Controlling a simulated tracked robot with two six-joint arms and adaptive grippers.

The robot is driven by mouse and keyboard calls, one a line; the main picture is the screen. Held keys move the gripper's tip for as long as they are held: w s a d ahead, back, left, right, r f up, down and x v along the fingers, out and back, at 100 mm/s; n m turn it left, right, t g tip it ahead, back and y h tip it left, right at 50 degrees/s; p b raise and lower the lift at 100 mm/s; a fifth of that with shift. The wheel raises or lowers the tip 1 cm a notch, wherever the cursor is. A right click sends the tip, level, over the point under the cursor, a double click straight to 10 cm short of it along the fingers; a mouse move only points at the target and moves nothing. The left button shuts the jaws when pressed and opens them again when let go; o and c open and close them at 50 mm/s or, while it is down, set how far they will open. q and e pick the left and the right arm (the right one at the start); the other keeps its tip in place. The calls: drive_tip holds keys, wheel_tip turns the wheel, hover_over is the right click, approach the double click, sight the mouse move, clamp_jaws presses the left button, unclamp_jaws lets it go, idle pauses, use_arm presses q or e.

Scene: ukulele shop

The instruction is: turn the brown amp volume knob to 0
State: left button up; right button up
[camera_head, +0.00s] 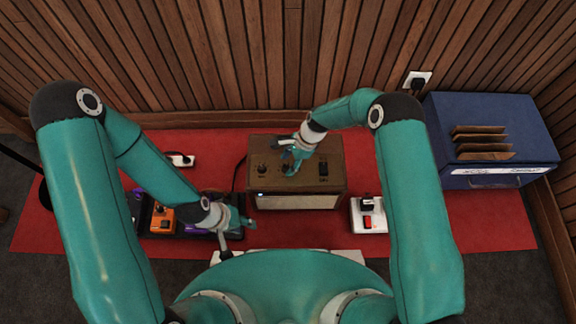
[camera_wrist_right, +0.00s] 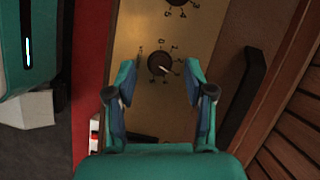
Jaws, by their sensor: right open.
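The brown amp (camera_head: 330,158) stands on the red rug, with knobs on its top panel. In the right wrist view, a dark round knob (camera_wrist_right: 159,66) with a white pointer sits on the tan panel; the pointer aims toward the lower right of the picture. A second knob (camera_wrist_right: 177,2) is cut off at the top edge. My left gripper (camera_head: 238,219) is left of the amp, over the pedals; its jaw opening is unclear.
A black handle (camera_wrist_right: 243,98) runs along the amp's back edge. A pedalboard with an orange pedal (camera_head: 161,218) is left of the amp, and a white pedal (camera_head: 370,215) is right. A blue box (camera_head: 490,120) with brown envelopes stands far right. A wooden wall is behind.

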drive_tip(key=shift+x, duration=0.8)
clamp_jaws()
drive_tip(key=shift+d, duration=0.15)
